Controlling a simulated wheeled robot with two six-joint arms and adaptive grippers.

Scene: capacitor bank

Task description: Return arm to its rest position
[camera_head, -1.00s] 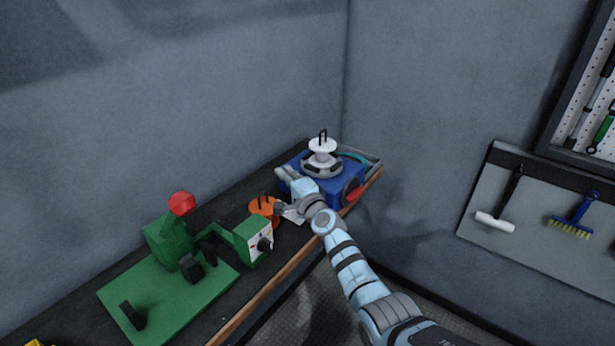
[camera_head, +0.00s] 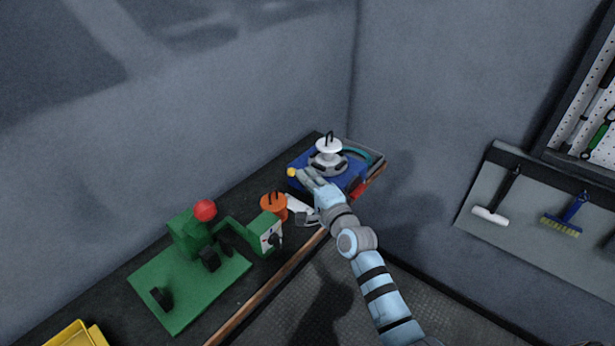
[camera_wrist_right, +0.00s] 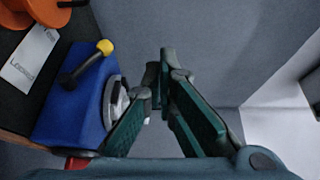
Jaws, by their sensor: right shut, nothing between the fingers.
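My right arm (camera_head: 368,265) reaches in from the lower right of the head view, over the bench's front edge. Its gripper (camera_head: 303,176) is above the near side of a blue box (camera_head: 345,181) at the bench's far end. In the right wrist view the gripper (camera_wrist_right: 163,70) points away, its fingers close together and empty. The blue box (camera_wrist_right: 62,110) is at the left there, with a yellow-knobbed lever (camera_wrist_right: 104,47). My left gripper is not in view.
A green device with a red ball (camera_head: 205,210) stands on a green base. An orange part (camera_head: 273,206) and a white label (camera_wrist_right: 32,58) lie by the blue box. A yellow bin (camera_head: 78,336) is at lower left.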

